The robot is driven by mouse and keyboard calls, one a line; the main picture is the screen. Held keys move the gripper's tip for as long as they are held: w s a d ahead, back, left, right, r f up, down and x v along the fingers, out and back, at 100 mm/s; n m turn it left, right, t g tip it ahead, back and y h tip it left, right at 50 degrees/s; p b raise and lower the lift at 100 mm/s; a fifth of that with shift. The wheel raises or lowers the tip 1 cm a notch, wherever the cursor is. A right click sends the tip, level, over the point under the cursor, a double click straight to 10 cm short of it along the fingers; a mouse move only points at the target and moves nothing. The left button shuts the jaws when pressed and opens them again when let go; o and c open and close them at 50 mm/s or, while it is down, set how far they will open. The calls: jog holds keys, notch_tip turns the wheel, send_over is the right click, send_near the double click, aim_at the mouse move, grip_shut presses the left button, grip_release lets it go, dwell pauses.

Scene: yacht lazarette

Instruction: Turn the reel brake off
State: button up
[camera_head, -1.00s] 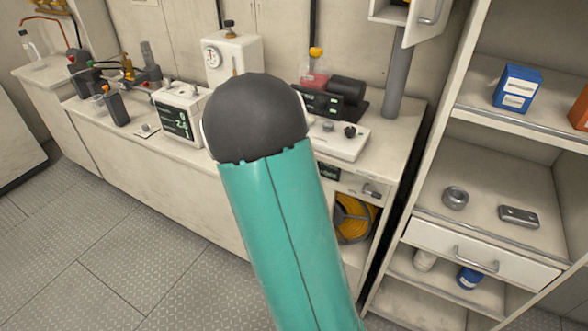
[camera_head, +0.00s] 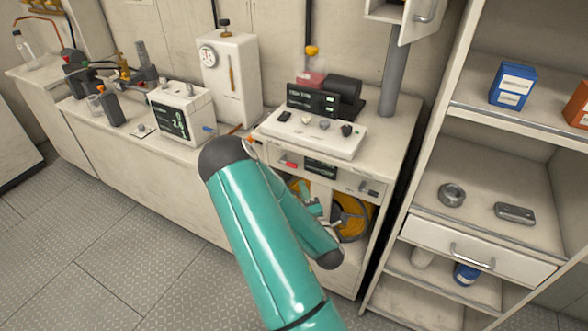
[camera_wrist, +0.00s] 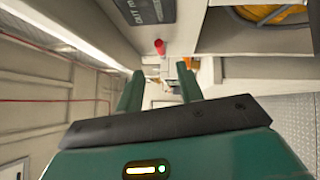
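A yellow reel (camera_head: 352,216) sits in the open bay under the right end of the counter. It also shows at the top right of the wrist view (camera_wrist: 265,12). The panel above the bay carries a small dark display (camera_head: 321,168), a red part (camera_head: 291,164) and a small lever-like fitting (camera_head: 369,189); I cannot tell which is the reel brake. In the wrist view my gripper (camera_wrist: 160,72) has its two fingers apart with nothing between them. A red cylinder (camera_wrist: 159,47) stands out beyond the fingertips, apart from them. My arm partly covers the bay in the head view.
The counter bears a white control box (camera_head: 311,133), a monitor (camera_head: 181,113) and a white gauge unit (camera_head: 230,75). A shelf unit with a drawer (camera_head: 478,251) stands close on the right. The floor (camera_head: 120,260) at the left is clear.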

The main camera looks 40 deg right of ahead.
jog(key=x, duration=1)
jog(key=shift+w, duration=0.2)
jog(key=shift+d, duration=0.1)
grip_shut()
